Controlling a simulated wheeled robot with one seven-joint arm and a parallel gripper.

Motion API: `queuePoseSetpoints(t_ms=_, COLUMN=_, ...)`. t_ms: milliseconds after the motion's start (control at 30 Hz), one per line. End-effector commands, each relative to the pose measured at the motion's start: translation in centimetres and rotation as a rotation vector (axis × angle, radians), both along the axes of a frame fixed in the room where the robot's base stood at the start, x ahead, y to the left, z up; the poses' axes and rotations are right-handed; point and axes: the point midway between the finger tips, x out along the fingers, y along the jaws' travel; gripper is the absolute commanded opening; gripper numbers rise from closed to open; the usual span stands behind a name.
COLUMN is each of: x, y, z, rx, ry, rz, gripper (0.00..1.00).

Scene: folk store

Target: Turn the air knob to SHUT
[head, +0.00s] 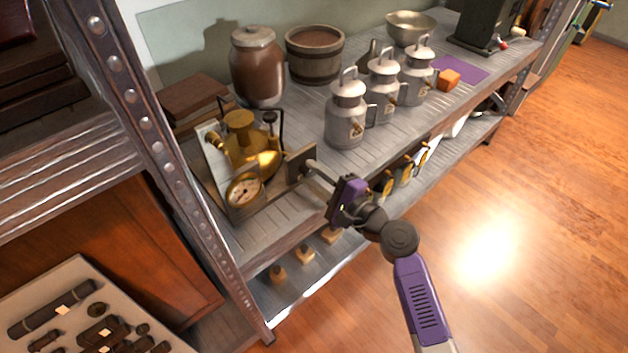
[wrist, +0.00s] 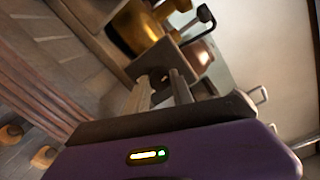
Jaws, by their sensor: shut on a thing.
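A brass apparatus (head: 245,145) with a round dial gauge (head: 244,190) stands on a wooden base on the upper shelf. It also shows in the wrist view (wrist: 135,30). At its right end is a square dark plate (head: 297,166), where the air knob sits. My gripper (head: 311,165) reaches in from the right, its fingertips right at this plate. In the wrist view, the two fingers (wrist: 160,88) are close together on the knob, which they mostly hide. I cannot read any SHUT mark or the knob's angle.
Several grey milk cans (head: 347,115) stand right of the apparatus. A brown jar (head: 257,68) and a wooden tub (head: 314,55) are behind. A metal shelf post (head: 150,130) is at left. Below, the lower shelf holds small wooden blocks (head: 304,253). Open floor (head: 500,240) lies at right.

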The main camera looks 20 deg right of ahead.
Motion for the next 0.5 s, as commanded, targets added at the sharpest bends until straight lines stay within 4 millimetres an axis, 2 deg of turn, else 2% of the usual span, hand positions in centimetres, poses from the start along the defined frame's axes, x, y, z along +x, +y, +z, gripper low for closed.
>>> queuePoseSetpoints(t_ms=33, x=-0.02, y=-0.01, z=-0.44, rx=-0.042, ry=-0.014, rz=0.000, gripper=0.00)
queuePoseSetpoints(t_ms=500, x=-0.04, y=0.06, z=-0.40, rx=-0.424, ry=-0.136, rz=0.000, gripper=0.00)
